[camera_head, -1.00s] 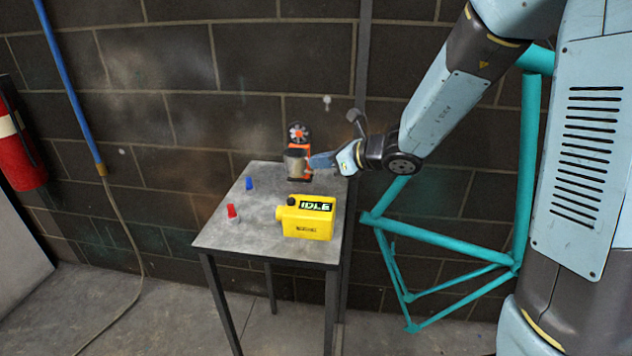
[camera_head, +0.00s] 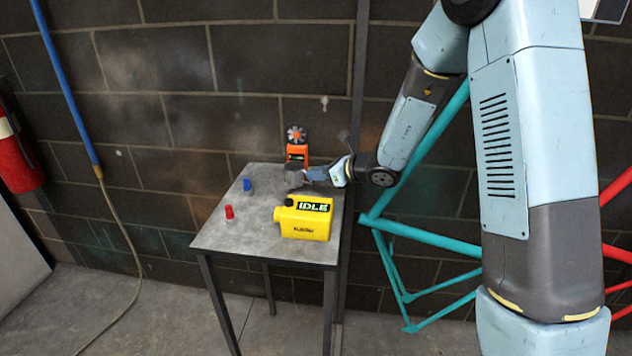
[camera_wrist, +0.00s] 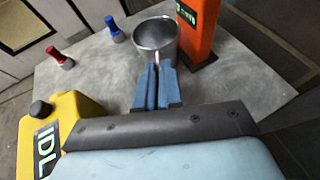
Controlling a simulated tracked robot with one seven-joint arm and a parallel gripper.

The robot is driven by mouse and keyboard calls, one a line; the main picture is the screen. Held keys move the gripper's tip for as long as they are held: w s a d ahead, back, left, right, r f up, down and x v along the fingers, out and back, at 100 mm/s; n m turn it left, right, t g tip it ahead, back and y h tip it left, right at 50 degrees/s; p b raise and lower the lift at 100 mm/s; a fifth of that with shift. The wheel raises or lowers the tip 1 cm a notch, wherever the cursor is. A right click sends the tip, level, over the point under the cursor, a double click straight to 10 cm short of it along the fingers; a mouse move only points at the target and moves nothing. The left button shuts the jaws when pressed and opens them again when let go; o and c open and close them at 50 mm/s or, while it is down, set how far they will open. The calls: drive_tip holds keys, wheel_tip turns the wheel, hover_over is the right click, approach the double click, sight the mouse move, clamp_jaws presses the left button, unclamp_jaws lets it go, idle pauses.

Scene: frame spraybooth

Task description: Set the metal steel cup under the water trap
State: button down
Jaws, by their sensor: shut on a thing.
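The grey metal steel cup (camera_head: 291,180) is at the far part of the table (camera_head: 222,238), in front of the orange device. In the wrist view the cup (camera_wrist: 153,34) shows its open mouth and empty-looking inside. My gripper (camera_head: 307,176) reaches in from the right and is shut on the cup's near side, apparently at its handle; its blue fingers (camera_wrist: 157,75) hide the grip point. The cup is low, at table height, but I cannot tell whether it touches the top. I cannot clearly make out a water trap.
An orange device (camera_head: 298,153) with a round, fan-like head stands right behind the cup. A yellow jug (camera_head: 303,222) marked IDLE stands nearer the front. A red bottle (camera_head: 229,212) and a blue bottle (camera_head: 247,185) stand to the left. A teal frame (camera_head: 425,238) is right of the table.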

drive_tip(key=shift+f, duration=1.15)
drive_tip(key=c, duration=1.3)
unclamp_jaws()
